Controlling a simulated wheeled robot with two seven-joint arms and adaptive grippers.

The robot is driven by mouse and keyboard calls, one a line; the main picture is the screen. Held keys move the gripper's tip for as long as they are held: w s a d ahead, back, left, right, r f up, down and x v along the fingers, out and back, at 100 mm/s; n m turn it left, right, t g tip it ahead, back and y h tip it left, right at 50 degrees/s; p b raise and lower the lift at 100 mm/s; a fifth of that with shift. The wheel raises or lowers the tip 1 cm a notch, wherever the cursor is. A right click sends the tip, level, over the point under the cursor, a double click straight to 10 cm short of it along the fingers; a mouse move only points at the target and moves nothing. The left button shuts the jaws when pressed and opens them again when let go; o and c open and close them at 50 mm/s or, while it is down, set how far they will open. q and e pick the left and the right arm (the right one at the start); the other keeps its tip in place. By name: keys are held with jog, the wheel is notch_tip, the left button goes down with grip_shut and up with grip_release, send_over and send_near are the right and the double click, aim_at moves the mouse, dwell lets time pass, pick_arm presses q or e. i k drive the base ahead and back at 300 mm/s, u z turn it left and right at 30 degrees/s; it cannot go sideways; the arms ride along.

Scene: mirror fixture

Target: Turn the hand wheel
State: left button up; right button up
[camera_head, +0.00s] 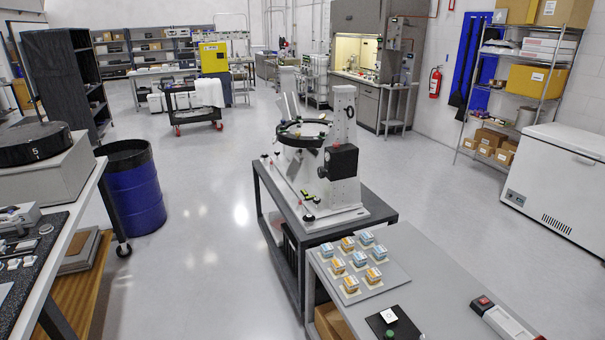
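A white mirror fixture (345,190) stands on a dark grey cart in the middle of the view. It has an upright plate with holes and a black ring (303,131) held roughly level beside it. A black block (341,161) sits on the front of the upright, with a small dark round part at its left. A small black knob (309,217) is low at the front left corner of the fixture base. I cannot tell for sure which of these round parts is the hand wheel. Neither of my grippers is in view.
The dark cart (384,216) adjoins a grey table (450,270) with several small boxes on a board. A blue drum (135,190) and a workbench (75,220) stand at the left. A white chest freezer (560,175) is at the right. Open floor (215,230) lies left of the cart.

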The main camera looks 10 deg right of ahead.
aim_at(323, 172)
jog(key=u, duration=0.3)
jog(key=i, duration=1.6)
jog(key=z, duration=0.55)
